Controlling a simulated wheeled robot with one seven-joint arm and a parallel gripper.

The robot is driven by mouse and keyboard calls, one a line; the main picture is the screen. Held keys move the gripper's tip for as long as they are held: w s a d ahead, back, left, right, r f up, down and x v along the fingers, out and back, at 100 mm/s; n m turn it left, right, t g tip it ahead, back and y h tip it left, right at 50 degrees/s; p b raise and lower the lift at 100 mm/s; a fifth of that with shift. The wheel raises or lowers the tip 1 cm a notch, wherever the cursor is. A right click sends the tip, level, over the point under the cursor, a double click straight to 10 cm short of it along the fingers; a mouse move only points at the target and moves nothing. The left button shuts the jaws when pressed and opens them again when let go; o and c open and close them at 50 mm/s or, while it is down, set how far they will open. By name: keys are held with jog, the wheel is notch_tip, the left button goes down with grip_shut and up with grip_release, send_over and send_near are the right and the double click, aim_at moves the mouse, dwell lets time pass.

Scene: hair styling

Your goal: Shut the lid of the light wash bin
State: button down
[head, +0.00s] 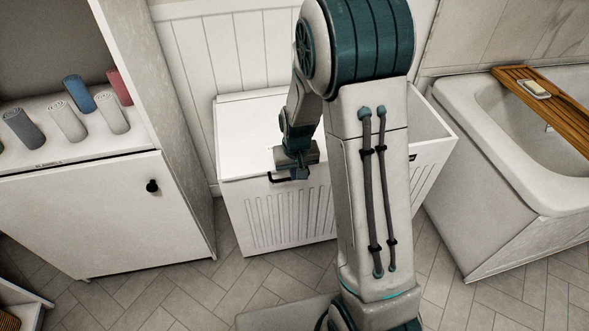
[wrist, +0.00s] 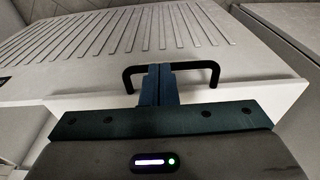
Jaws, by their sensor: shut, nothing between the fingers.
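The white wash bin (head: 285,215) stands against the wall, with ribbed front panels. Its left compartment is covered by a white lid (head: 245,135) that lies flat, or nearly so. The lid has a black bar handle (head: 280,178) at its front edge; the handle (wrist: 200,65) also shows in the wrist view. My gripper (head: 300,174) is at the lid's front edge by the handle. In the wrist view its shut fingers (wrist: 160,72) reach the middle of the handle bar, with nothing between them. I cannot tell if they touch it.
A white cabinet (head: 110,215) with a black knob (head: 152,186) stands left, with rolled towels (head: 68,121) on its shelf. A bathtub (head: 510,150) with a wooden tray (head: 545,105) is at right. Tiled floor (head: 240,285) is clear in front of the bin.

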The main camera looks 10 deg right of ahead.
jog(key=shift+r, duration=0.15)
notch_tip(320, 180, up, 14)
jog(key=s+p, duration=0.2)
jog(key=p, duration=0.3)
jog(key=shift+s+f, duration=0.25)
jog(key=shift+s, duration=0.05)
jog(key=s+r+p, duration=0.7)
jog(key=s+r, duration=0.2)
jog(key=r, duration=0.3)
jog(key=s+d+r+t+p, duration=0.1)
jog(key=s+r+p, duration=0.6)
jog(key=r, duration=0.5)
jog(key=shift+s+d, duration=0.3)
jog(key=shift+s, duration=0.6)
